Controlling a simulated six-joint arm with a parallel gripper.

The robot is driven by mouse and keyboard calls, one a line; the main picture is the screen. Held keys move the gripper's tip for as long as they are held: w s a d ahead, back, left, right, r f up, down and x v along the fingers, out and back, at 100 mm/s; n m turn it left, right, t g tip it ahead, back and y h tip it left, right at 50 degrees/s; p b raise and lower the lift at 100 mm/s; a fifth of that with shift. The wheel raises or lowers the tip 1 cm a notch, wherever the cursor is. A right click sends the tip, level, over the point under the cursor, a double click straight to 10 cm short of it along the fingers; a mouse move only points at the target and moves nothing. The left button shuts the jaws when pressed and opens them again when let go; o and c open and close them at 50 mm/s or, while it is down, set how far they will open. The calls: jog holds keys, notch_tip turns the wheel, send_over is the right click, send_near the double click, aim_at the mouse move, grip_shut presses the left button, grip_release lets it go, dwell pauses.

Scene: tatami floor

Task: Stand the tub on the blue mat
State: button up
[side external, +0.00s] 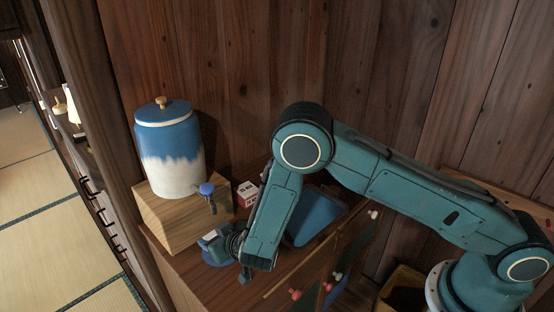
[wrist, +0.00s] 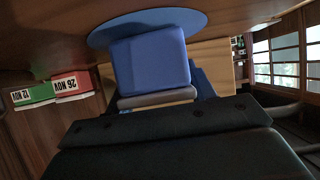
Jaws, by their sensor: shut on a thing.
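My gripper (side external: 230,254) reaches down to the cabinet top in front of the wooden block, and in the wrist view it (wrist: 156,100) is shut on the blue tub (wrist: 150,60). The round blue mat (wrist: 110,32) lies on the brown surface right at the tub's far end in the wrist view, which looks upside down. In the side view the mat's edge (side external: 214,259) shows below my gripper, and my gripper largely hides the tub. The tub appears over the mat. I cannot tell whether it touches it.
A blue and white jar (side external: 170,150) with a tap (side external: 207,192) stands on a wooden block (side external: 178,218) close behind my gripper. A red and white date block (side external: 247,194) is near it. A blue tray (side external: 314,218) lies to the right. A wooden wall closes the back.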

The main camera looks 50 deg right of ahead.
jog(key=o, duration=1.2)
jog(key=shift+f, duration=0.1)
jog(key=shift+v, duration=6.1)
jog(key=shift+w, duration=0.1)
